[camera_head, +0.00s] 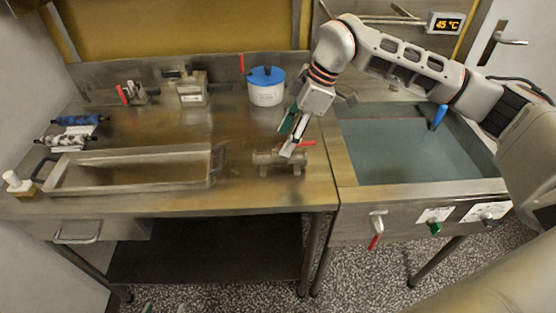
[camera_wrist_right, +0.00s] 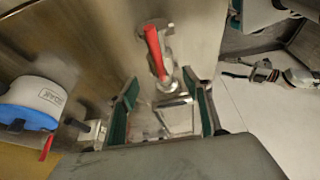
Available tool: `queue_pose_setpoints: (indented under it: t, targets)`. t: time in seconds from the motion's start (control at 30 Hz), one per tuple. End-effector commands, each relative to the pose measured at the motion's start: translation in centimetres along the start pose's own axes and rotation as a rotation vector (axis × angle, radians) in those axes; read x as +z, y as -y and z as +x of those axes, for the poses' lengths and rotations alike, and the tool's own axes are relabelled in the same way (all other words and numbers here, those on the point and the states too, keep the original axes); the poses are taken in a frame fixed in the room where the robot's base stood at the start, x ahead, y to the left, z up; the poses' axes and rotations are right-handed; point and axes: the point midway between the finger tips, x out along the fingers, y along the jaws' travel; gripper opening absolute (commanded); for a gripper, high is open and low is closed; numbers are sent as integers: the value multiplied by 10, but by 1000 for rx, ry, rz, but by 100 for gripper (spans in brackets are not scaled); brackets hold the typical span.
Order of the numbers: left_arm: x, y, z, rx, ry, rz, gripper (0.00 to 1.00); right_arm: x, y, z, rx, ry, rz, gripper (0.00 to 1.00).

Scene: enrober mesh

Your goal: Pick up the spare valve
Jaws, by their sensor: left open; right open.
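A metal valve (camera_head: 268,158) with a red lever lies near the front right of the steel bench. I take it to be the spare valve. It also shows in the right wrist view (camera_wrist_right: 154,32), with its red lever pointing up the picture. My right gripper (camera_head: 290,147) is open and comes down over the valve from above and behind. In the wrist view its green-padded fingers (camera_wrist_right: 161,88) stand apart on either side of the valve's lower part in the picture. I cannot tell whether they touch it. My left gripper is not in view.
A white pot with a blue lid (camera_head: 266,92) stands behind the valve. A long metal tray (camera_head: 130,185) lies to the left. Small red-levered fittings (camera_head: 133,93) and blue-ended parts (camera_head: 80,121) sit further back. A water-filled tank (camera_head: 400,145) is on the right.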

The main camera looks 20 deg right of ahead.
Motion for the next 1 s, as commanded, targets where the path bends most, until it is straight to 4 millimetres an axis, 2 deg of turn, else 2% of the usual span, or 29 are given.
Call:
queue_pose_setpoints:
  t: [0.27,0.5,0.63,0.83,0.87,1.0]
  targets:
    - [-4,1,-2,0,0,1,50,-6,4,29,-6,-1,-4,50]
    - [-8,2,-5,0,0,1,50,-12,6,62,-7,-2,-4,50]
    - [-8,2,-5,0,0,1,50,-11,5,70,-5,-2,-3,50]
    - [-8,2,-5,0,0,1,50,-11,5,71,-5,-2,-4,50]
    - [-8,2,-5,0,0,1,50,-11,5,71,-5,-2,-4,47]
    - [-8,2,-5,0,0,1,50,-11,6,71,-5,-2,-4,11]
